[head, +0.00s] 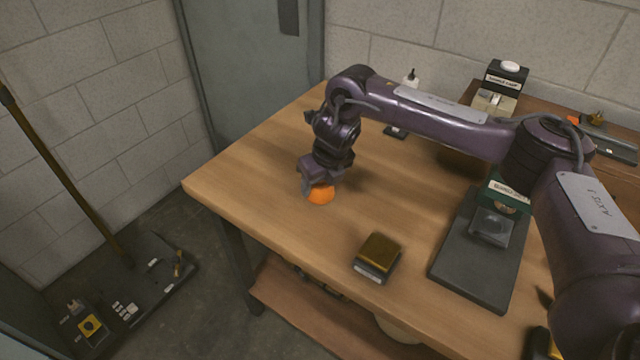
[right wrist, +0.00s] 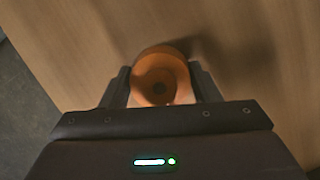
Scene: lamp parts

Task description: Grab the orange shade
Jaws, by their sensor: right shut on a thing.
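The orange shade (head: 320,195) is near the left part of the wooden table (head: 225,190) in the head view. It also shows in the right wrist view (right wrist: 160,68), round with a dark hole in its middle. My right gripper (head: 308,186) comes down over it and is shut on it, with one finger on each side of the shade in the right wrist view (right wrist: 161,85). Whether the shade touches the tabletop is hard to tell. My left gripper is not in view.
A small box with a yellow-brown top (head: 379,252) sits near the front edge. A dark flat base (head: 465,260) with a green-topped device stands to the right. A white bottle (head: 411,80) and a boxed item (head: 505,75) are at the back. The table's left corner is clear.

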